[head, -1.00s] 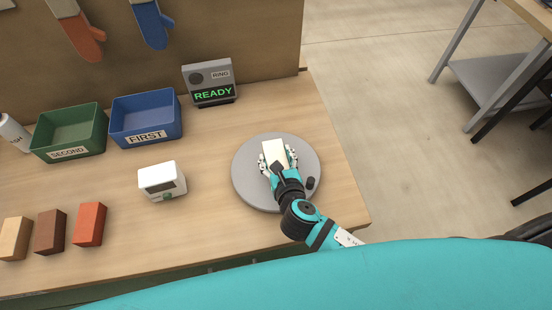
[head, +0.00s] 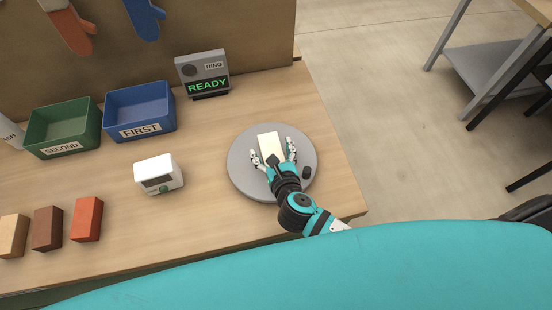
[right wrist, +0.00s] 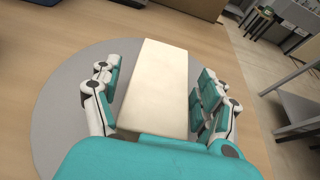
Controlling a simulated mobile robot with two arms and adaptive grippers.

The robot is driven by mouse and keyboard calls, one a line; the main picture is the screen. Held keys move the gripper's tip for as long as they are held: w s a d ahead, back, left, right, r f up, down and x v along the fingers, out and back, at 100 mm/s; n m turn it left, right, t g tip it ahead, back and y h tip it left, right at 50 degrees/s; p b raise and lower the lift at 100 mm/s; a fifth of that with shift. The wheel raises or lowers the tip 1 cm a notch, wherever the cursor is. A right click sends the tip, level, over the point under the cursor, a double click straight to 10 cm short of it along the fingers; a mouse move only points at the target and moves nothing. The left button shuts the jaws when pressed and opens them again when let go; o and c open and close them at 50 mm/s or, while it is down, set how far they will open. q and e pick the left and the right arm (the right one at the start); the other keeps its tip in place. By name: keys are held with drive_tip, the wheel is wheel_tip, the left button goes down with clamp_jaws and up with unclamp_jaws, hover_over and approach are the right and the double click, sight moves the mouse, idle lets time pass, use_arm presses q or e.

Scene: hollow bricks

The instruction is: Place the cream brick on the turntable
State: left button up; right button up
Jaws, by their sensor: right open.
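The cream brick (head: 269,146) rests on the grey round turntable (head: 243,178), near its middle. My right gripper (head: 274,160) is open, with its fingers spread on either side of the brick and apart from it. In the right wrist view the cream brick (right wrist: 157,88) lies between the two open fingers (right wrist: 157,100), with gaps on both sides, on the grey turntable (right wrist: 62,118). A small dark knob (head: 306,172) stands on the turntable's right side. My left gripper does not show.
A tan brick (head: 12,235), a brown brick (head: 47,229) and a red brick (head: 87,219) stand at the left. A green bin (head: 92,130), a blue bin (head: 172,118), a white timer-like box (head: 159,172) and a "READY" display box (head: 203,75) are also on the table.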

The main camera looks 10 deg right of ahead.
drive_tip(key=b+v, duration=0.1)
drive_tip(key=v, duration=1)
drive_tip(key=shift+s+r, duration=0.15)
drive_tip(key=shift+s, duration=0.2)
